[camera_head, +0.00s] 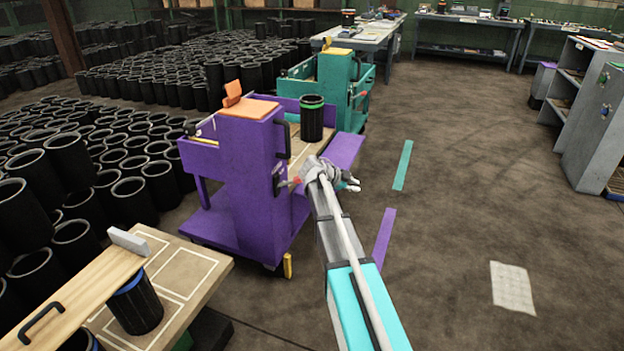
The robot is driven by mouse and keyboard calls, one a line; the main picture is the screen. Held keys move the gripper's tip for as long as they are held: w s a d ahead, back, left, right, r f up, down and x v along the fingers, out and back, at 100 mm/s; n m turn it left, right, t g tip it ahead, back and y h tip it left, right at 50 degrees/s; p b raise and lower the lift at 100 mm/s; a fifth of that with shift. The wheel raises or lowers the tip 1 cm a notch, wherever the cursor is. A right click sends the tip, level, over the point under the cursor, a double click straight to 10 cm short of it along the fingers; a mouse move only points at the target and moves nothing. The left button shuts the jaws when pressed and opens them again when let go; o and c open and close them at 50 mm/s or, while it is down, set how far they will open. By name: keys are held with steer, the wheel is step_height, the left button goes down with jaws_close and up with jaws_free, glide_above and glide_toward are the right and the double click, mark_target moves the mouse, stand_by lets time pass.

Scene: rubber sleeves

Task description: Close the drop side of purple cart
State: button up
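The purple cart (236,190) stands left of centre, with a tall purple end panel facing me. Its drop side (345,150) shows as a purple flap that sticks out to the right from the wooden deck (301,150), roughly level, so it looks lowered. A black sleeve with a green rim (312,120) stands upright on the deck. My gripper (352,184) is at the right side of the cart, just in front of the drop side's near end. Its fingers look apart and nothing shows between them. I cannot tell whether it touches the cart.
A teal cart (335,80) stands right behind the purple one. Many black sleeves (120,150) crowd the floor at left. A wooden bench (190,275) is at lower left. Grey shelving (595,130) stands at right.

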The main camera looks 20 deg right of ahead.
steer(key=s+a+f+n+y, duration=0.2)
steer(key=s+a+n, duration=0.1)
steer(key=s+a, duration=0.1)
steer(key=s+a+f+n+y, duration=0.1)
steer(key=s+a+f+n, duration=0.1)
steer(key=s+a+n, duration=0.2)
steer(key=s+a+f+n+y, duration=0.2)
steer(key=s+a+n, duration=0.2)
steer(key=shift+s+a+y, duration=0.1)
steer(key=shift+s+y, duration=0.15)
steer(key=shift+y, duration=0.05)
jaws_close()
steer(key=s+a+f+n+g+y, duration=0.1)
steer(key=s+a+n+y, duration=0.4)
steer(key=s+a+n, duration=0.7)
steer(key=shift+s+a+f+n+y, duration=0.4)
steer(key=shift+s+a+f, duration=0.1)
steer(key=shift+f, duration=0.2)
